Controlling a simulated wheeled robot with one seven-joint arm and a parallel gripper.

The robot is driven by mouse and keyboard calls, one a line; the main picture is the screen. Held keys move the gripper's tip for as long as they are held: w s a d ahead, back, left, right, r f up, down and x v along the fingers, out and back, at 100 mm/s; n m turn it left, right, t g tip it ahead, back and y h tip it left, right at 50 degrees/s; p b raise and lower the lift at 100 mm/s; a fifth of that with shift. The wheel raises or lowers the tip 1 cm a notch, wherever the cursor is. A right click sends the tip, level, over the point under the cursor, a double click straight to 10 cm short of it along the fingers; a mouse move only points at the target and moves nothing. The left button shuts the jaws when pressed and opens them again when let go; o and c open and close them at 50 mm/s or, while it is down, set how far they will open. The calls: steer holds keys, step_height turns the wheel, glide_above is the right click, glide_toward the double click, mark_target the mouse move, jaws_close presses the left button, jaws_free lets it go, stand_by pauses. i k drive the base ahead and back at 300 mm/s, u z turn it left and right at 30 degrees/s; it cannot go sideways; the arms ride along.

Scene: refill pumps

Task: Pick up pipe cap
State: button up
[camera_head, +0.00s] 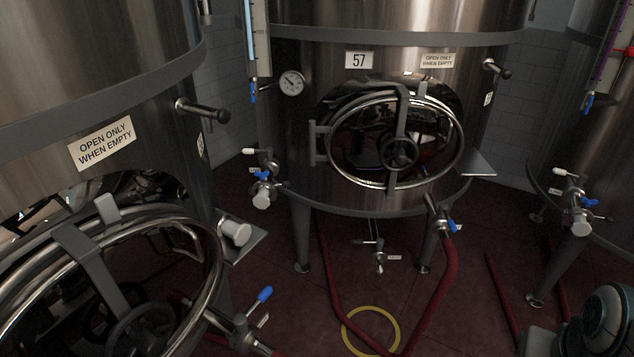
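I cannot tell which part is the task's pipe cap. Several pale round caps close the ends of valve outlets. One cap (262,200) is on the valve at the left of tank 57, below a small blue handle. Another cap (236,232) sits at the side of the near left tank. A third cap (580,228) is on the valve of the right tank. A small fitting (380,262) hangs low under tank 57, too small to make out clearly. My gripper is not in view.
Steel tank 57 (300,130) stands on legs, with an oval hatch (452,135). The left tank (110,60) is very close. A red hose (447,285) loops over the dark red floor near a yellow ring (347,330). A pump-like machine (606,318) stands lower right.

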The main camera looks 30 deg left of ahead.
mark_target(240, 234)
steer(key=u, duration=0.25)
steer(key=i, duration=1.05)
steer(key=u, duration=1.5)
steer(key=i, duration=0.6)
steer(key=u, duration=0.65)
